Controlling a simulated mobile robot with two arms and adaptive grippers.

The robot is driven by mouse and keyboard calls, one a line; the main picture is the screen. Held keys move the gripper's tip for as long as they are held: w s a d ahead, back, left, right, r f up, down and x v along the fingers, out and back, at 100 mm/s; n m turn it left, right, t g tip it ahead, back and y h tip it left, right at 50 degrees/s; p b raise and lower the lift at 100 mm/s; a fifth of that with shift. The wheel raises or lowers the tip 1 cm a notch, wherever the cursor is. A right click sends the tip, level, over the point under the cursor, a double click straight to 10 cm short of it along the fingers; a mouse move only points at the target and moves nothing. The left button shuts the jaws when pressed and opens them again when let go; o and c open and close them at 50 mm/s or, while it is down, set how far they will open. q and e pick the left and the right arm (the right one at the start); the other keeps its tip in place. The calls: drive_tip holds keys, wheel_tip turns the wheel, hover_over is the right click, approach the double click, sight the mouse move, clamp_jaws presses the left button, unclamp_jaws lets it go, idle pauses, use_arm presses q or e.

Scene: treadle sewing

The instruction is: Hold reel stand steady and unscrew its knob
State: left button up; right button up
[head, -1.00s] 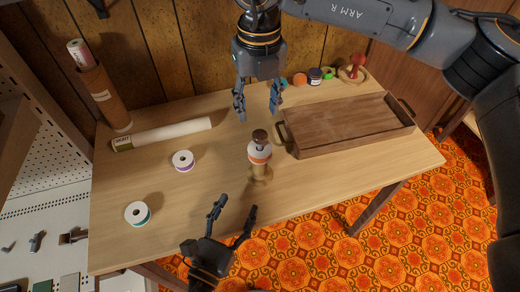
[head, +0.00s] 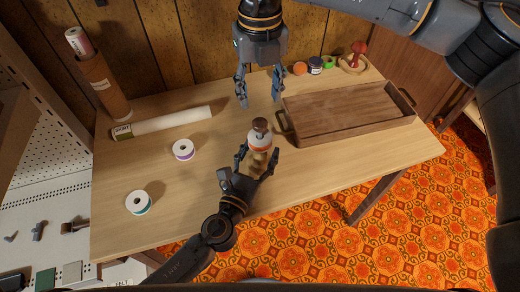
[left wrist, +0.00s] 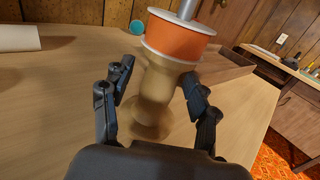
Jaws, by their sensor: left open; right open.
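The reel stand (left wrist: 153,95) is a tan wooden post on a round foot, upright on the table. It carries a white and orange reel (head: 259,142), with the dark knob (head: 261,125) on top. In the left wrist view the reel (left wrist: 178,38) and part of a grey metal piece above it show. My left gripper (head: 258,163) is open, its fingers on either side of the post below the reel. I cannot tell whether they touch it. My right gripper (head: 259,97) is open and empty, pointing down above and behind the knob.
A wooden tray (head: 345,112) with handles stands right of the reel stand. Two white reels, one purple-edged (head: 183,150) and one teal-edged (head: 138,202), lie on the left. A paper roll (head: 165,122) lies behind them. Small coloured reels and a red-topped stand (head: 355,58) are at the back.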

use_arm(q)
clamp_jaws()
idle(0.3)
